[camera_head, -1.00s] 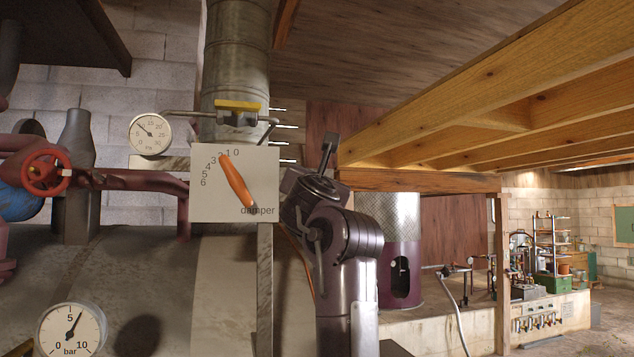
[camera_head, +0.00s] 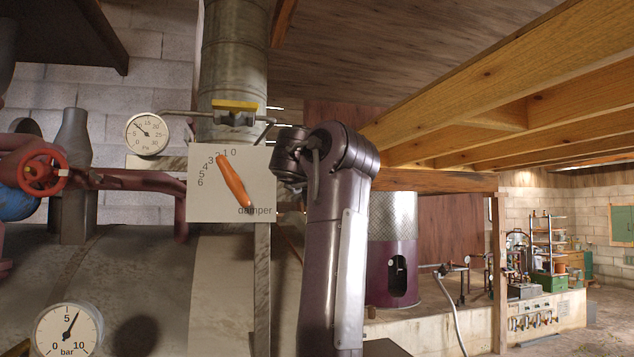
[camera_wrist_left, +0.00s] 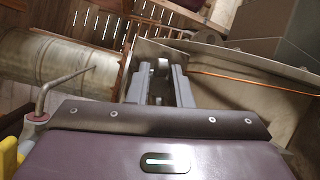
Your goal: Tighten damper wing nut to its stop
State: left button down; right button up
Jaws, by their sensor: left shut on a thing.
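The white damper plate (camera_head: 215,165) with its printed scale stands in front of the flue pipe. Its orange damper lever (camera_head: 235,180) slants, with its upper end near the low numbers. My left arm rises just right of the plate, its wrist at the plate's right edge; the jaws are hidden in the head view. In the left wrist view my left gripper (camera_wrist_left: 162,75) is shut, its two fingers close together around a small pale piece (camera_wrist_left: 160,66). That piece is probably the wing nut, but its wings cannot be made out. My right gripper is not in view.
The flue pipe (camera_head: 234,60) and a yellow-handled valve (camera_head: 235,106) are close above the plate. A dial gauge (camera_head: 147,134) and red handwheel (camera_head: 42,172) are to the left. Wooden beams (camera_head: 480,90) cross the upper right. A purple vessel (camera_head: 400,265) stands behind my arm.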

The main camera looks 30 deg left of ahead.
pick_arm(q)
jog(key=shift+w+f+m+g, duration=0.15)
jog(key=shift+f+m+g, duration=0.1)
jog(key=shift+m+g, duration=0.65)
jog(key=shift+d+m, duration=0.1)
jog(key=shift+m, duration=0.2)
jog(key=c, duration=1.4)
grip_release()
jog(key=shift+r, duration=0.1)
jog(key=shift+o, duration=0.2)
jog(key=b+v, duration=0.8)
jog(key=b, duration=0.1)
